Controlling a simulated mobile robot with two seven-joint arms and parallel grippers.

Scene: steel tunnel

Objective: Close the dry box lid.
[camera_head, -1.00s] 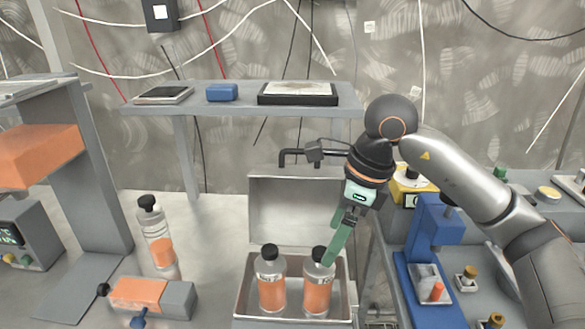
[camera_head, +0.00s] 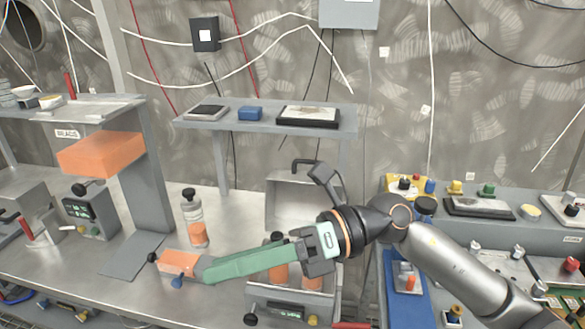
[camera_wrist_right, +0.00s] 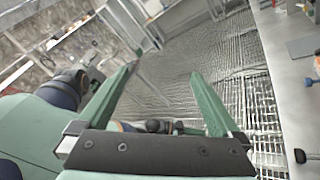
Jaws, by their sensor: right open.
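The dry box is a grey metal box (camera_head: 329,303) on the bench, with its lid (camera_head: 288,205) standing raised at its back. Bottles with orange contents (camera_head: 277,272) stand inside it, partly covered by my right gripper. My right gripper (camera_head: 208,272) reaches leftward across the front of the box opening, its green fingers nearly level and overlapping in this view. In the right wrist view the gripper (camera_wrist_right: 165,70) has its two fingers apart with nothing between them. Whether it touches the box or bottles cannot be told. My left gripper is not seen.
A bottle (camera_head: 195,220) stands left of the box, and an orange and grey fixture (camera_head: 178,262) lies near my fingertips. A grey shelf (camera_head: 265,122) is behind the lid. A blue fixture (camera_head: 408,300) stands to the right.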

